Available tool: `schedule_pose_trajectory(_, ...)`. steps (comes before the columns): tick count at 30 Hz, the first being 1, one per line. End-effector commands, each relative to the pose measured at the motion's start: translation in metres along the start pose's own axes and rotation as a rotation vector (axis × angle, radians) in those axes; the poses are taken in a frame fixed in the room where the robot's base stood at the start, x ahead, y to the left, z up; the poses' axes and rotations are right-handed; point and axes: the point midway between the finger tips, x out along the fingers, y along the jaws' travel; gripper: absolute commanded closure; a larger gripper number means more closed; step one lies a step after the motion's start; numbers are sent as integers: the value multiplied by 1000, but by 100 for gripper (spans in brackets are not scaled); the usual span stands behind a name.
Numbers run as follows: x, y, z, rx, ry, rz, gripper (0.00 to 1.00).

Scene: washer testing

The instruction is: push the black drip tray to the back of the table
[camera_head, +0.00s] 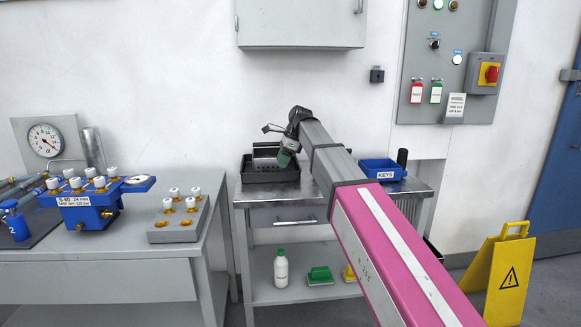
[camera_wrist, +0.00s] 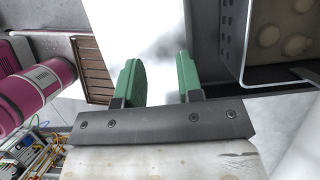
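The black drip tray (camera_head: 270,177) sits on the top of a small grey table (camera_head: 308,190), toward its left side and near the wall, in the head view. A grey metal piece (camera_head: 264,153) stands in or behind it. My gripper (camera_head: 285,157) has green fingers and is over the tray's right part; whether it touches the tray cannot be told. In the wrist view my gripper (camera_wrist: 162,80) has its fingers apart with a pale surface showing between them. At the right there is a metal piece with round marks (camera_wrist: 285,35), beside dark surfaces that may be the tray.
A blue KEYS bin (camera_head: 383,170) stands on the table's right, partly behind my arm. The lower shelf holds a white bottle (camera_head: 281,268) and a green brush-like item (camera_head: 320,275). A workbench (camera_head: 110,270) stands at left. A yellow warning sign (camera_head: 500,275) stands at right.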

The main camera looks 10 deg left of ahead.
Motion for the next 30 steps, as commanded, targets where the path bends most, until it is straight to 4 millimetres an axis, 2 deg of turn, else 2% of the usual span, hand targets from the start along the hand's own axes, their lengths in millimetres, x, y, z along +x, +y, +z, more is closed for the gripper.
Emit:
schedule_pose_trajectory(1,-3,8,9,-3,0,-1,66)
schedule_pose_trajectory(6,-10,25,34,-2,0,-1,66)
schedule_pose_trajectory(12,-15,37,51,-1,0,0,66)
schedule_pose_trajectory(30,-16,39,55,0,0,0,66)
